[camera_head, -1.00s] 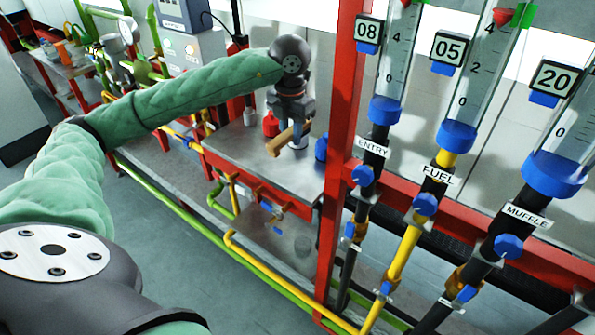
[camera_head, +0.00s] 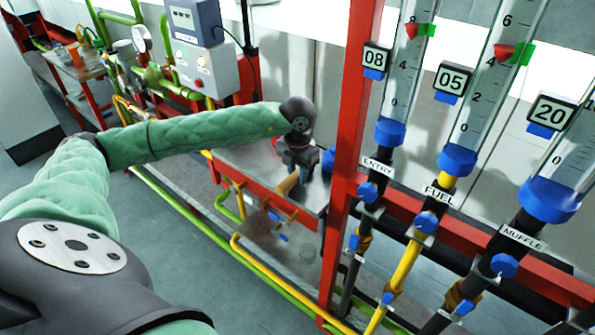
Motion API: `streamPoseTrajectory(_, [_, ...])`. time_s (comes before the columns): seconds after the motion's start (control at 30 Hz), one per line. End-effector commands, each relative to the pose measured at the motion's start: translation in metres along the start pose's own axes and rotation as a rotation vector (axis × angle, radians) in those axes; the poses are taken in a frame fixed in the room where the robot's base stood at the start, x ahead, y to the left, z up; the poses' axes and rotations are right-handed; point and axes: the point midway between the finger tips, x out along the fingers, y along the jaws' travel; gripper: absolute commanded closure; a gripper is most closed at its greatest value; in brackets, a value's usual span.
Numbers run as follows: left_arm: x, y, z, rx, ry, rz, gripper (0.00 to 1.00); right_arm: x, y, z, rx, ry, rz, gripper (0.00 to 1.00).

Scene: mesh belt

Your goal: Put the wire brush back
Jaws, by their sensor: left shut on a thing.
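The wire brush shows as a tan wooden piece (camera_head: 288,183) under my left gripper (camera_head: 295,172), near the front right of the grey-topped red stand (camera_head: 240,157). My left gripper is shut on it. The brush slants down to the left. Its bristles cannot be made out, and whether it touches the stand top cannot be told. My left wrist and forearm hide much of the stand top behind it. My right gripper is not in view.
A red post (camera_head: 353,150) stands just right of the stand, before flow tubes labelled ENTRY, FUEL and MUFFLE. A blue object (camera_head: 328,160) is close to my gripper's right. A grey control box (camera_head: 205,70) stands behind my forearm. Green and yellow pipes run along the floor side.

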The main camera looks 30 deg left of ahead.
Motion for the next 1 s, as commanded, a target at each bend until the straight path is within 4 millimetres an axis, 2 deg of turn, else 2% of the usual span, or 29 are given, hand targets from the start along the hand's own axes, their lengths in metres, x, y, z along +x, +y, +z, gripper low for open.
streamPoseTrajectory(0.53, [0.0039, 0.0001, -0.0001, 0.0, 0.0, 0.0, 0.96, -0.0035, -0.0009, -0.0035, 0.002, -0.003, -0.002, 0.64])
streamPoseTrajectory(0.57, [0.0035, 0.0, -0.0001, 0.0, 0.0, 0.0, 0.71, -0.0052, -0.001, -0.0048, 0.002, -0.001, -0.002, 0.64])
streamPoseTrajectory(0.67, [0.0034, 0.0, -0.0002, 0.0, 0.0, 0.0, 0.53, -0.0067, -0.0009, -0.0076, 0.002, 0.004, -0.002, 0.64])
streamPoseTrajectory(1.0, [0.0027, 0.0001, -0.0002, 0.0, 0.0, 0.0, 0.53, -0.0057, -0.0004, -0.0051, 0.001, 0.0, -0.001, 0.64])
